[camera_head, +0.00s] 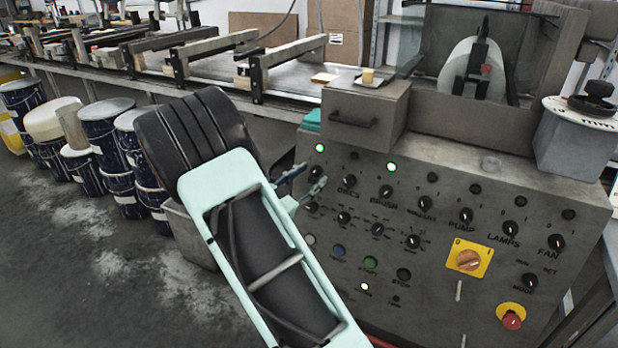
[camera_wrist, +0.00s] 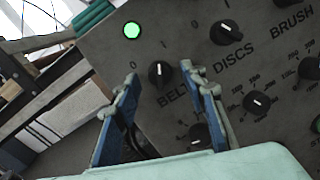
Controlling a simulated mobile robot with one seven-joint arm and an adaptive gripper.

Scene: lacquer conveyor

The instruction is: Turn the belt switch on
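The belt switch (camera_wrist: 161,74) is a black round knob above the "BELT" label on the grey control panel (camera_head: 440,180). Its white mark points up, toward the "1" in the wrist view. The green lamp (camera_wrist: 132,30) beside it is lit; it also shows lit in the head view (camera_head: 320,148). My gripper (camera_wrist: 160,80) is open, its two blue-grey fingers apart with the knob appearing between their tips and a gap on each side. In the head view my gripper (camera_head: 304,185) is at the panel's upper left, close to the belt knob (camera_head: 315,172).
The discs knob (camera_wrist: 224,33) is right beside my right finger in the wrist view. A yellow-backed rotary switch (camera_head: 469,259) and a red emergency button (camera_head: 512,317) sit lower right. Paint buckets (camera_head: 100,130) stand at left, and a drawer box (camera_head: 365,115) sits above the panel.

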